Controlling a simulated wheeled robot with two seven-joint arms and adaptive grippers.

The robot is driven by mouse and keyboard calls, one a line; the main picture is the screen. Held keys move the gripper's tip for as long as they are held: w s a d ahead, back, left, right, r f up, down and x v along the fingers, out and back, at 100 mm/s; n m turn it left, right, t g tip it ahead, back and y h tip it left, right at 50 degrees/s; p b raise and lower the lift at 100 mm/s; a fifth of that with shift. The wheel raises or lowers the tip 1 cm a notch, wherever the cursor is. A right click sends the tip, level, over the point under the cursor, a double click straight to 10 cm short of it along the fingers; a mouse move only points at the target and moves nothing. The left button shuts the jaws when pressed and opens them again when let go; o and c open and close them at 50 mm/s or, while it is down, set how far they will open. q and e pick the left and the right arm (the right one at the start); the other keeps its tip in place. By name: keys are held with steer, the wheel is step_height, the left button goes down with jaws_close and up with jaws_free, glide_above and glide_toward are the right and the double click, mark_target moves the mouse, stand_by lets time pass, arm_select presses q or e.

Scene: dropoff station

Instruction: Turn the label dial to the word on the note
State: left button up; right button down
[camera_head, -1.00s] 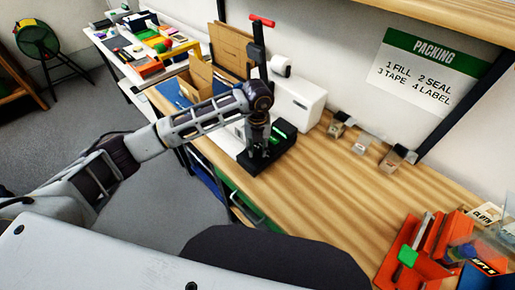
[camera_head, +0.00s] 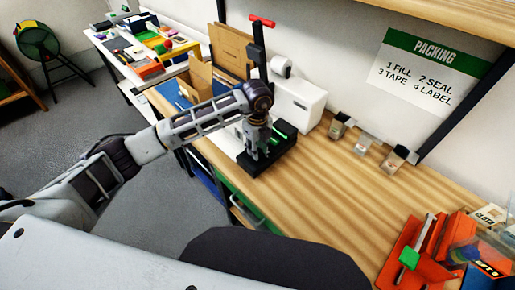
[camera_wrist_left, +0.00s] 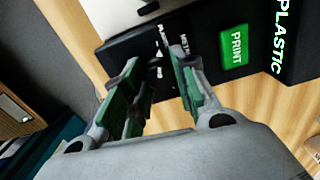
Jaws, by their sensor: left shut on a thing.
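The black label machine (camera_head: 282,156) stands on the wooden bench. In the left wrist view its panel (camera_wrist_left: 205,62) has a green PRINT button (camera_wrist_left: 234,46) and small white words around the dial (camera_wrist_left: 155,70), one reading like METAL, another starting PLA. The dial is mostly hidden between my fingers. Large white letters PLASTIC (camera_wrist_left: 285,38) stand on a black face beside the button. My left gripper (camera_wrist_left: 157,72) is over the dial, its fingers closed on it; it also shows in the head view (camera_head: 254,151). I cannot make out a separate note. My right gripper is out of view.
A white printer box (camera_head: 298,104) stands behind the machine, and a cardboard box (camera_head: 196,84) to its left. Small bins (camera_head: 362,143) line the wall. Orange-red holders (camera_head: 428,250) are at the right. The bench between is clear.

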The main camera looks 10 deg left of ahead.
arm_select(q)
steer(key=shift+n, duration=0.3)
steer(key=shift+o, duration=0.2)
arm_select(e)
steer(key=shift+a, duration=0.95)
arm_select(q)
steer(key=shift+c, duration=0.2)
steer(key=o, duration=1.1)
steer(key=shift+r, duration=6)
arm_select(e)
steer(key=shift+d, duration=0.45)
